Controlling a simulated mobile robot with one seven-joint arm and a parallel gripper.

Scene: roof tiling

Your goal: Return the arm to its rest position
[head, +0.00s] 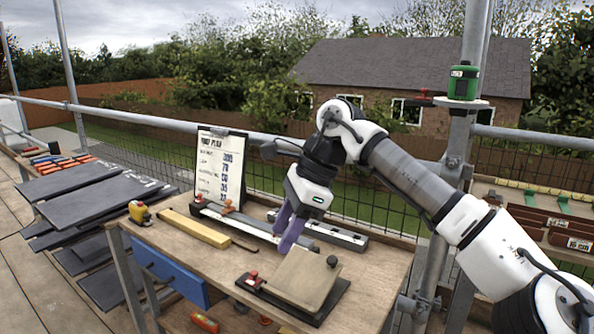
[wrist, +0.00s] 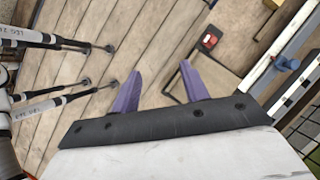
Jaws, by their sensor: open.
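My gripper (head: 288,228) shows in the head view with purple fingers, pointing down over the wooden workbench (head: 378,262). My arm comes in from the right and bends down to it. In the wrist view the two purple fingers of my gripper (wrist: 160,88) stand well apart with nothing between them. I cannot tell from the head view how far the fingertips are above the bench.
A tile on a dark base (head: 307,285) lies near the bench front. A clipboard (head: 219,170), a yellow tape measure (head: 139,212) and long metal tools stand behind. A scaffold pole (head: 462,130) with a green device (head: 463,82) rises beside my arm. Slates (head: 95,195) lie left.

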